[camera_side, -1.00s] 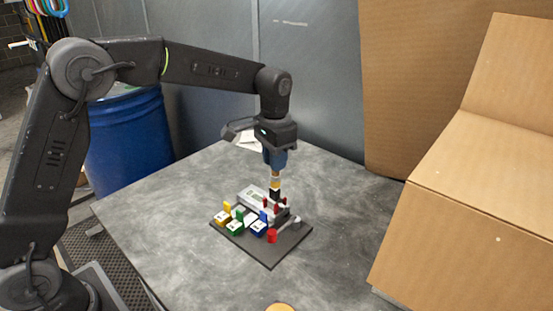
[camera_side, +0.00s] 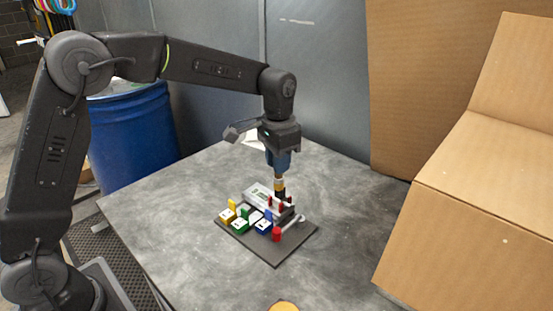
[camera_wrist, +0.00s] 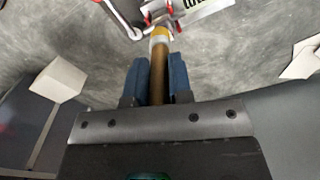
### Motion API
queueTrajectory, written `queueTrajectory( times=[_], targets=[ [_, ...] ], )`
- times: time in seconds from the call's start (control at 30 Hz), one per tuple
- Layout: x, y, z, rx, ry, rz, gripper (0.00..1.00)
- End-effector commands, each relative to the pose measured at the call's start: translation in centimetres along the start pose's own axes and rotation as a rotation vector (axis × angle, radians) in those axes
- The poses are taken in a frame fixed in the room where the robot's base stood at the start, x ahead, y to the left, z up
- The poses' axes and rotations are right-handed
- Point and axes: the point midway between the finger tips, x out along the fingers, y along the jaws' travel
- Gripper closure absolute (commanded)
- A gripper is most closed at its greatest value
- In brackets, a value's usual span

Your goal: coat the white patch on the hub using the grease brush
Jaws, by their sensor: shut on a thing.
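My gripper (camera_side: 279,162), with blue fingers, points down over the dark board and is shut on the grease brush. The brush (camera_side: 279,185) has a brown handle, a pale and yellow band and a dark lower end; it stands about upright. In the wrist view the handle (camera_wrist: 157,75) runs between the blue fingers (camera_wrist: 160,80). The brush's lower end is at a grey device (camera_side: 258,196) with red clamps. I cannot tell contact. I cannot make out which part is the hub, nor its white patch; the brush and clamps hide that spot.
The board (camera_side: 284,255) carries yellow, green (camera_side: 240,223) and blue (camera_side: 263,226) blocks with white tops, and a red cylinder (camera_side: 276,234). A large cardboard box (camera_side: 480,200) stands right. A blue barrel (camera_side: 130,135) is behind the table. The table's front (camera_side: 200,270) is mostly clear.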

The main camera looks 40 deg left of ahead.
Motion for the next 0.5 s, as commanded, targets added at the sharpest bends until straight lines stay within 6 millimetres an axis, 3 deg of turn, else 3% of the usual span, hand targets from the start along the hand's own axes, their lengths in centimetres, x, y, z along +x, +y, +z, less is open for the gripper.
queueTrajectory(
  times=[0.5],
  targets=[
    [-0.01, 0.2, -1.08, 0.0, -0.001, 0.0, 1.0]
  ],
)
